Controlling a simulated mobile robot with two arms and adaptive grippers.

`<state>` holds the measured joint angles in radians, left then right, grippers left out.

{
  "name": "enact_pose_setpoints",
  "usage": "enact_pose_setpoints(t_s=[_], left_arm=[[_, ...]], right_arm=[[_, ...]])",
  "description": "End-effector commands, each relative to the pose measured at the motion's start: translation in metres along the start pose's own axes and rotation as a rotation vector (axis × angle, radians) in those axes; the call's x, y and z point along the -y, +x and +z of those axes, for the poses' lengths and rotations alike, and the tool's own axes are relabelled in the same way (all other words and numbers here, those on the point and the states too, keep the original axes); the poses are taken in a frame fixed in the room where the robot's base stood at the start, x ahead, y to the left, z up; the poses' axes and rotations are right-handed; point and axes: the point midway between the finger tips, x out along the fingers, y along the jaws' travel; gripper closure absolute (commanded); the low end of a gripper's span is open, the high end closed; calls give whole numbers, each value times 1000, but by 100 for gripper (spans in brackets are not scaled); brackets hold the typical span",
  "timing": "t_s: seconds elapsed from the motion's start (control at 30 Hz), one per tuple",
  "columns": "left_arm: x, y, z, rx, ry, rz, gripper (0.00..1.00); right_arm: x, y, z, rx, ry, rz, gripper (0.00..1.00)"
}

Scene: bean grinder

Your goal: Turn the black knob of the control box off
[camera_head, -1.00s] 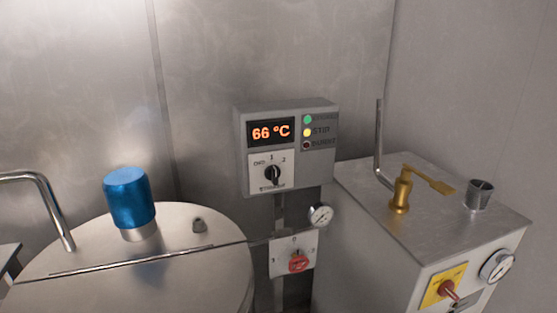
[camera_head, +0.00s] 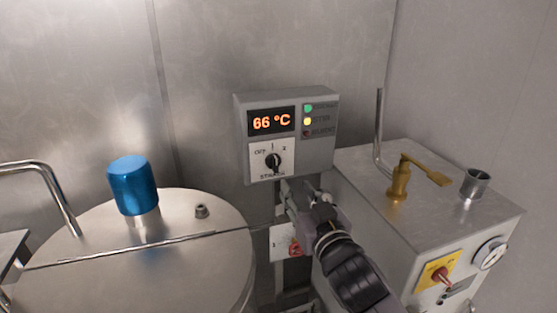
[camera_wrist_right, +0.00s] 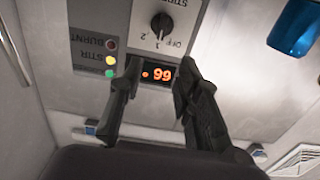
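The grey control box (camera_head: 320,160) is fixed to the metal wall and its display reads 66 °C. My left gripper is out of view.
A red switch (camera_head: 295,248) sits below the box, partly hidden by my right gripper. A round metal tank (camera_head: 100,270) with a blue cap (camera_head: 133,185) stands at left. A grey machine (camera_head: 420,225) with a brass lever (camera_head: 400,180) stands at right.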

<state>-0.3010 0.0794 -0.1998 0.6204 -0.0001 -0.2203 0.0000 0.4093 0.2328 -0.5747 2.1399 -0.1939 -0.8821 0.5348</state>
Motion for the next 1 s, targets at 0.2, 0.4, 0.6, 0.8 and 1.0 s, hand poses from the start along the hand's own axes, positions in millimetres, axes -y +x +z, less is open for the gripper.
enact_pose_setpoints(t_s=[0.2,0.4,0.6,0.8,1.0], left_arm=[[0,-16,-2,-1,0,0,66],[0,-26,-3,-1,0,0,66],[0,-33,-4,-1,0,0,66],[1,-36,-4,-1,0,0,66],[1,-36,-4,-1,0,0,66]], right_arm=[[0,47,-3,2,-1,0,69],[0,85,-3,2,-1,0,69],[0,114,-2,2,-1,1,69],[0,128,0,2,-1,0,69],[0,131,1,2,-1,0,69]])
